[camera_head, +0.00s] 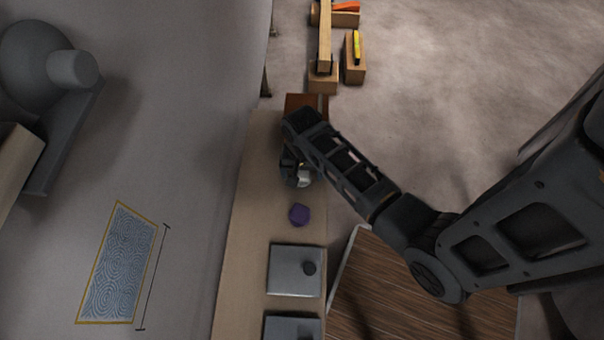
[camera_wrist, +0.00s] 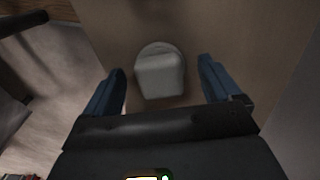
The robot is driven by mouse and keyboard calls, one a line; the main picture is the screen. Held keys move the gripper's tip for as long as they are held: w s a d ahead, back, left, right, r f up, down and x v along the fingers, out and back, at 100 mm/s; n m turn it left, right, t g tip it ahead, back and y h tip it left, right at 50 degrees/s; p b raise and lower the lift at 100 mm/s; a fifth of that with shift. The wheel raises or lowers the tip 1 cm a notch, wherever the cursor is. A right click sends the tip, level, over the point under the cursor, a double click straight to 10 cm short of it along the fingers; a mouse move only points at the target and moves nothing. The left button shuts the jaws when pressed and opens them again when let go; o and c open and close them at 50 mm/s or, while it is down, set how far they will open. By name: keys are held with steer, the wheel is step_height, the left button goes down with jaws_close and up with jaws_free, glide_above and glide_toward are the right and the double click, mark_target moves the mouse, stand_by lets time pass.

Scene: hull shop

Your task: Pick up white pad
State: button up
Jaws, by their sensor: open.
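The white pad (camera_wrist: 160,74) is a pale, rounded block on the wooden bench top. In the wrist view it lies between and just beyond the two blue fingers of my gripper (camera_wrist: 161,85), which stand apart with nothing held. In the head view my gripper (camera_head: 296,178) is over the bench, and a small pale patch of the pad (camera_head: 304,179) shows beside it. The arm hides most of that spot. I cannot tell how high the fingers are above the bench.
On the narrow bench (camera_head: 245,230), a purple piece (camera_head: 299,214) and grey boxes (camera_head: 290,270) lie nearer, and a reddish-brown block (camera_head: 300,102) sits at the far end. A wall runs along the left. A dark wooden surface (camera_head: 400,300) is at lower right.

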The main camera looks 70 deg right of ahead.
steer(key=shift+f, duration=0.25)
steer(key=shift+c, duration=0.5)
steer(key=c, duration=1.1)
